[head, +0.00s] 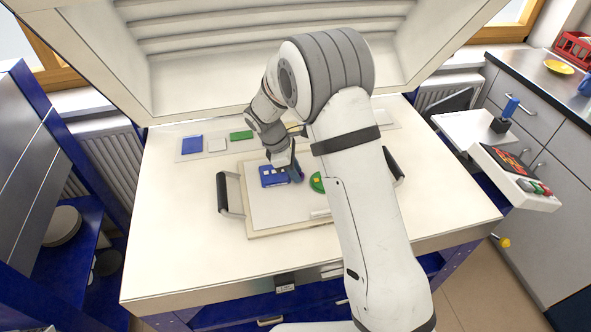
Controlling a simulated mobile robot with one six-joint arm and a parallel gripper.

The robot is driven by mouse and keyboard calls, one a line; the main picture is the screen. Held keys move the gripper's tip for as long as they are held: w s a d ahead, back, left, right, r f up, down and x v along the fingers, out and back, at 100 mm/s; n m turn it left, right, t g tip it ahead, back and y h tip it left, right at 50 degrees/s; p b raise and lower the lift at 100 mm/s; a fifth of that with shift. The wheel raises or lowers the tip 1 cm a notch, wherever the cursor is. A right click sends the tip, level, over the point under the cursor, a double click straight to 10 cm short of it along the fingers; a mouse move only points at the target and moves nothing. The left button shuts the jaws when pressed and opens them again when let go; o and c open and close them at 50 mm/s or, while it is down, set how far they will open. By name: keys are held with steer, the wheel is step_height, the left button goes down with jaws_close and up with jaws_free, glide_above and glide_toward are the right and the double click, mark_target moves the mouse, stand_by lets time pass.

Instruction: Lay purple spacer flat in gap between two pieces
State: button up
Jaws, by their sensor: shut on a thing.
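A blue piece (268,182) with small pale and yellow squares on it lies on the white kiln shelf (270,214). A round green piece (316,183) lies to its right, partly hidden behind my arm. The gap between them is partly covered by my gripper. My gripper (297,179) points down at the right edge of the blue piece and is shut on the purple spacer (301,177). Only a small purple patch of the spacer shows at the fingertips. I cannot tell whether it touches the shelf or how it is tilted.
The shelf sits on a board with dark handles (223,193) at both sides. Behind it a pale strip holds a blue square (192,145), a white square (217,145) and a green rectangle (241,135). The raised kiln lid (190,70) stands behind. A control box (510,175) is at right.

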steer(key=shift+f, duration=0.15)
steer(key=o, duration=1)
steer(key=shift+c, duration=0.2)
steer(key=v, duration=1.2)
steer(key=s+d+r+m+y, duration=0.2)
steer(key=s+d+r+m, duration=0.35)
steer(key=d, duration=0.25)
steer(key=s+d+r+m+t+y, duration=0.1)
steer(key=s+d+m, duration=0.4)
steer(key=s, duration=0.5)
steer(key=s+d+r+m+t+y, duration=0.1)
steer(key=s+d+m, duration=0.4)
steer(key=s, duration=0.6)
steer(key=shift+s+m+t+b, duration=0.35)
steer(key=shift+m+t, duration=0.25)
steer(key=shift+m, duration=0.25)
